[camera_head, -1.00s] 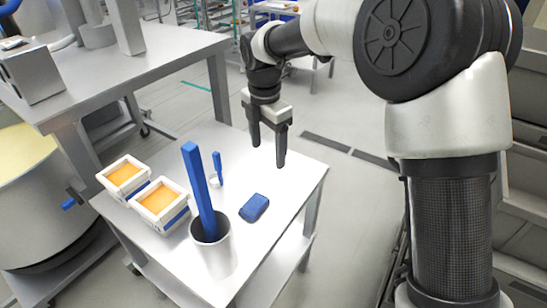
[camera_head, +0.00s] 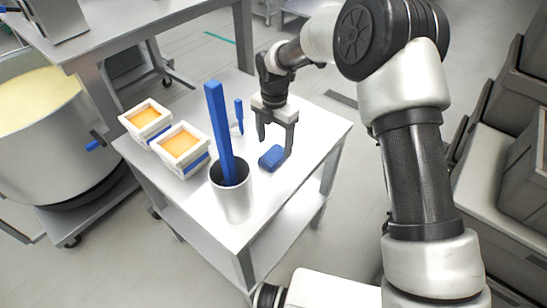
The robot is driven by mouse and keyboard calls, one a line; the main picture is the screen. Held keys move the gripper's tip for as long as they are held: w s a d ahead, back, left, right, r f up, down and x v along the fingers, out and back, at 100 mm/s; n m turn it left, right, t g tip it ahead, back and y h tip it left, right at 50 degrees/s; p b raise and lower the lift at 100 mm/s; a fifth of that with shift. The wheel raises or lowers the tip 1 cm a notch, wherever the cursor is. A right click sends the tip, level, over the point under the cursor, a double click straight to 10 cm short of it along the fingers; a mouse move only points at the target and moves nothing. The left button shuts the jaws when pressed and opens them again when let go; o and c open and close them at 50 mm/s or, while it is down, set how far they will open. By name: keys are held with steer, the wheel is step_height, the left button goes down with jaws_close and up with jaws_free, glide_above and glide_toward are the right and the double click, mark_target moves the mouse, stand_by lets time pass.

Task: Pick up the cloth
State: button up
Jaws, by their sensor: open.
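The cloth (camera_head: 270,158) is a small blue folded block lying on the white top of the small table (camera_head: 315,130), right of the metal cup. My gripper (camera_head: 275,147) is open, with its two dark fingers pointing down at the cloth. The fingertips show at the cloth's upper left and right edges. I cannot tell whether they touch it or are still above it.
A metal cup (camera_head: 232,203) holding a tall blue bar (camera_head: 219,130) stands left of the cloth. A small blue-handled tool (camera_head: 239,115) is behind it. Two white boxes with orange contents (camera_head: 146,120) (camera_head: 182,150) stand at the left. A large vat (camera_head: 40,150) is beside the table.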

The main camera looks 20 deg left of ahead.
mark_target(273, 154)
steer(key=shift+w+a+f, duration=0.1)
steer(key=shift+f, duration=1.25)
steer(key=shift+w+a+f, duration=0.1)
steer(key=shift+f, duration=1.2)
steer(key=shift+s, duration=0.1)
steer(key=c, duration=1.1)
step_height(273, 154, up, 10)
steer(key=shift+r, duration=0.1)
steer(key=shift+c, duration=0.2)
